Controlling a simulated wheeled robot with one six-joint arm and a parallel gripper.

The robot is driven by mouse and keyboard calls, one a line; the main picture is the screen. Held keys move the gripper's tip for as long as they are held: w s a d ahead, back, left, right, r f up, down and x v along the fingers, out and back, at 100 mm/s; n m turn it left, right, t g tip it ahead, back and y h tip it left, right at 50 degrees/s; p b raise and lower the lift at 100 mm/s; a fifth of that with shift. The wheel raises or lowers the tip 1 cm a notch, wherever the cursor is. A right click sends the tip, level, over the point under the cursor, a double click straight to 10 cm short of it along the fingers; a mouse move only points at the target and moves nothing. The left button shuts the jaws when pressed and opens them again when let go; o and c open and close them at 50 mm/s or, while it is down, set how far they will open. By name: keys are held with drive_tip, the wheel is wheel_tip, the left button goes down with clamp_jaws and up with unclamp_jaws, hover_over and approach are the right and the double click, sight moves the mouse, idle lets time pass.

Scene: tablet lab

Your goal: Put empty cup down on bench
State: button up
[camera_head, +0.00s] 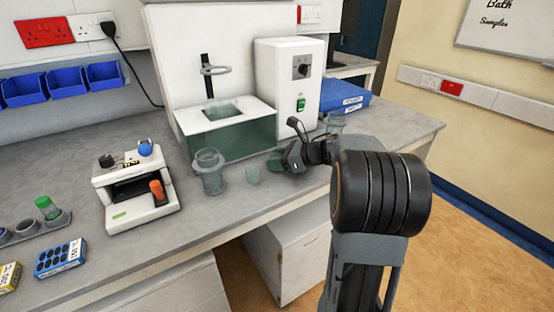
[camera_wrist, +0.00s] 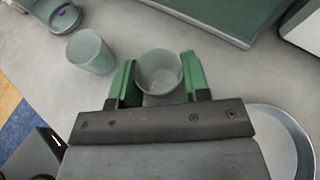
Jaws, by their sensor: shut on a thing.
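My gripper (camera_wrist: 158,80) has its two green fingers on either side of a small clear cup (camera_wrist: 158,68) in the wrist view. It is shut on this cup, which looks empty inside. In the head view my gripper (camera_head: 280,160) is low over the bench (camera_head: 235,205), in front of the water bath; the held cup is hard to make out there. I cannot tell whether the cup's base touches the bench. A second small cup (camera_head: 253,175) stands on the bench just left of my gripper, and also shows in the wrist view (camera_wrist: 90,53).
A larger glass beaker (camera_head: 209,175) stands left of the cups. The water bath (camera_head: 228,135) is close behind. Another glass vessel (camera_head: 335,123) is behind my arm; a round rim (camera_wrist: 290,128) shows at lower right in the wrist view. A white instrument (camera_head: 135,185) stands further left.

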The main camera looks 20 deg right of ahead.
drive_tip(key=shift+f, duration=0.2)
drive_tip(key=o, duration=0.7)
drive_tip(key=shift+r, duration=0.15)
drive_tip(key=shift+s+d+r, duration=0.1)
drive_tip(key=shift+r, duration=0.1)
drive_tip(key=v, duration=1.1)
drive_tip(key=shift+s+d, duration=0.15)
drive_tip(key=shift+s, duration=0.15)
